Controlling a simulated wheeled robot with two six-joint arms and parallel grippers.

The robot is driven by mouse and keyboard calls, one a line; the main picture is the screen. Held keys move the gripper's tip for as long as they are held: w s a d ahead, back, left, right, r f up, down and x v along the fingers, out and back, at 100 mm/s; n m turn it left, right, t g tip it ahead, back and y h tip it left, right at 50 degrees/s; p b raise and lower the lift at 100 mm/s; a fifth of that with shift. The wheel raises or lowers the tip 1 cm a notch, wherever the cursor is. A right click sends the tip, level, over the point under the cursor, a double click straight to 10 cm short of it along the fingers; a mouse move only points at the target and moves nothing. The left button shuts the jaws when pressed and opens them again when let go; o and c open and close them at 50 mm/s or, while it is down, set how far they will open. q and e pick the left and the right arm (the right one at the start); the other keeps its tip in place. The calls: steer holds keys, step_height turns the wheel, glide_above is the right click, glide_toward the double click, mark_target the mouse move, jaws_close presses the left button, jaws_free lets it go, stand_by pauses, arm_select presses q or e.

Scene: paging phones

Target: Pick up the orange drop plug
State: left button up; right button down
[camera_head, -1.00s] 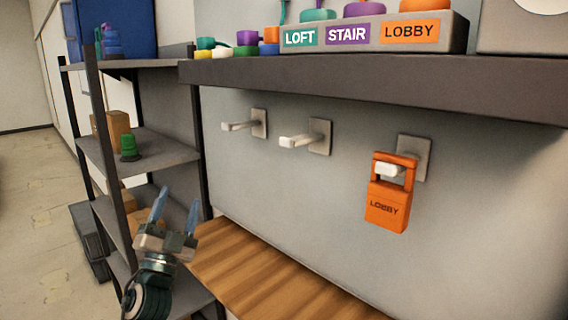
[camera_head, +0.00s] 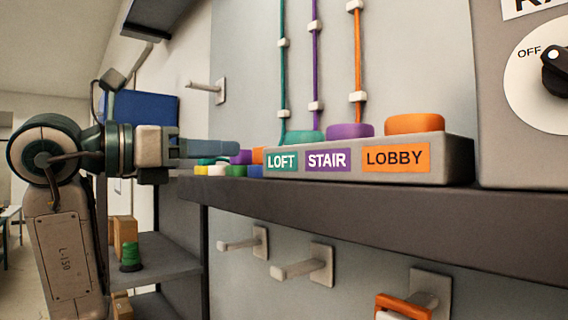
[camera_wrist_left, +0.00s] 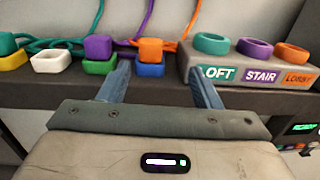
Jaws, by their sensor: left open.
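The orange drop plug (camera_wrist_left: 151,48) sits above a blue block (camera_wrist_left: 150,70) on the shelf in the left wrist view, with an orange cord running up behind it. In the head view only a sliver of orange plug (camera_head: 257,155) shows beyond my left fingers. My left gripper (camera_head: 236,148) is level with the row of plugs at the shelf edge. Its open fingers (camera_wrist_left: 159,70) point at the plug in the left wrist view, one on each side of it in the picture, with nothing between them that I see gripped. My right gripper is not in view.
A grey box (camera_head: 450,160) labelled LOFT, STAIR and LOBBY stands right of the plugs. A purple plug (camera_wrist_left: 98,47) and a green plug (camera_wrist_left: 6,43) stand to the left. Wall hooks (camera_head: 300,268) and an orange LOBBY handset (camera_head: 404,304) hang below the shelf.

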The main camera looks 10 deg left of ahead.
mark_target(256, 149)
arm_select(q)
steer(key=shift+n+t+y, duration=0.3)
steer(key=shift+y, duration=0.3)
steer(key=p+x, duration=0.2)
steer(key=x, duration=0.1)
steer(key=p+x, duration=0.1)
steer(key=x, duration=0.2)
steer(key=r+p+x, duration=0.1)
steer(key=p+x, duration=0.1)
steer(key=x, duration=0.2)
steer(key=shift+w+a+p, duration=0.2)
steer(key=shift+w+p, duration=0.05)
steer(key=shift+p, duration=0.05)
steer(key=shift+w+d+f, duration=0.15)
steer(key=shift+d, duration=0.05)
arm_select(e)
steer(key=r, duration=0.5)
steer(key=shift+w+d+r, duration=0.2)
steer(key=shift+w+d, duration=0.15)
